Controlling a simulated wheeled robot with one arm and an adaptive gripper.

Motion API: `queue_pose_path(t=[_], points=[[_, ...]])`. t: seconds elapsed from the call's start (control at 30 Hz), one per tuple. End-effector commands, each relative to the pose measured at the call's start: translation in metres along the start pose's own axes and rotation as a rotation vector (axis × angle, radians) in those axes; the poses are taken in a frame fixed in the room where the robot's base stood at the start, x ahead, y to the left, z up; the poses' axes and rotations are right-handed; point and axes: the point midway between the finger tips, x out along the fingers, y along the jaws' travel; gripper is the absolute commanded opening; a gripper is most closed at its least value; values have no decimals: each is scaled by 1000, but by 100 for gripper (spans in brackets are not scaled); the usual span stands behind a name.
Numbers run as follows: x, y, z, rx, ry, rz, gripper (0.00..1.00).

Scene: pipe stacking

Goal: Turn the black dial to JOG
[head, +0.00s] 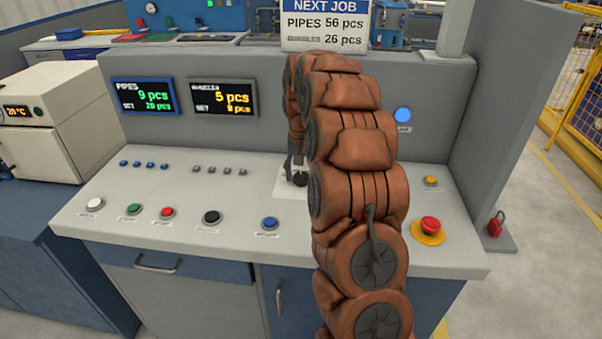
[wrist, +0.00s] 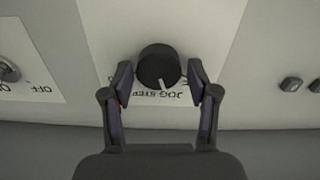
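The black dial (wrist: 158,64) is a round knob on a white label plate (wrist: 110,20) in the wrist view. Its white pointer line faces the bottom of the picture, tilted slightly right, toward the printed JOG and STEP lettering, which is partly hidden. My gripper (wrist: 160,78) is open, with one finger on each side of the dial and a small gap visible on both sides. In the head view the dial (head: 300,179) shows small and dark beside my arm, and my gripper (head: 296,163) is mostly hidden there.
A key switch (wrist: 8,70) with an OFF label is left in the wrist view, and small buttons (wrist: 291,84) are right. On the console, a black button (head: 211,217), a blue button (head: 269,223) and a red emergency stop (head: 430,225) surround my arm.

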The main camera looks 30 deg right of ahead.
Motion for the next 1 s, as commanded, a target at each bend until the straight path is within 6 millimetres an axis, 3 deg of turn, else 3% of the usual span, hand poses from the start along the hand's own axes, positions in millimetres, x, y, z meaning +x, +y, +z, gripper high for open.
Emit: queue_pose_path(t=[0.1, 0.47, 1.0], points=[[0, 0, 0, 1, 0, 0, 72], [-4, 1, 0, 1, 0, 0, 72], [-89, 0, -1, 0, 2, 0, 72]])
